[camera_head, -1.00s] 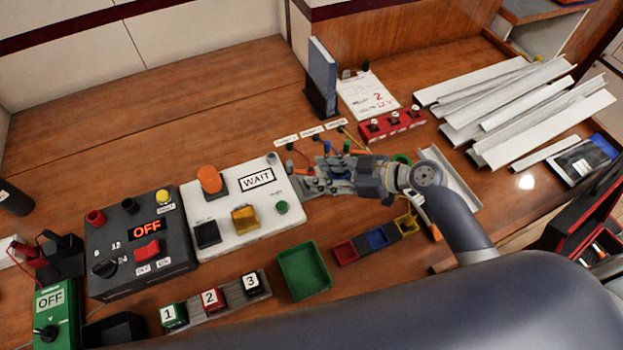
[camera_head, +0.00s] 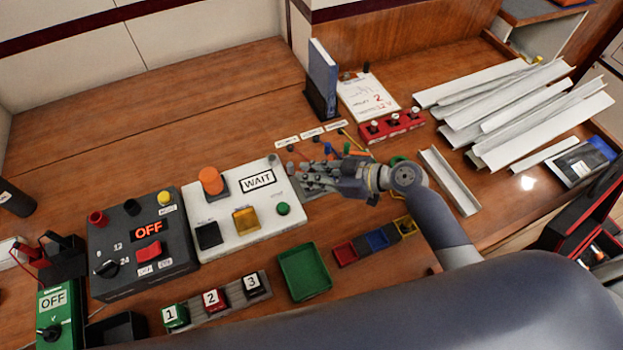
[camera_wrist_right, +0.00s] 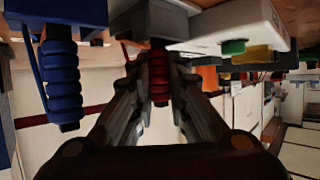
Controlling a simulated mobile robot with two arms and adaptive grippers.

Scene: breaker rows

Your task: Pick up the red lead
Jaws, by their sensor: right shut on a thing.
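The red lead (camera_wrist_right: 158,78) has a ribbed red plug, seen in the right wrist view between the two fingers of my right gripper (camera_wrist_right: 158,95). The fingers are shut on it, and its upper end meets a dark block. In the head view my right gripper (camera_head: 292,172) is just right of the white WAIT panel, and its fingers hide most of the red lead. A blue lead (camera_wrist_right: 60,85) with a ribbed plug stands apart, left of the fingers in the wrist view. My left gripper is not in view.
The white WAIT panel (camera_head: 215,236) and the black OFF box (camera_head: 125,278) stand left of the gripper. A green tray (camera_head: 304,273) and small coloured bins (camera_head: 376,240) lie nearer. A red block (camera_head: 392,126) and metal channels (camera_head: 520,105) are at the right.

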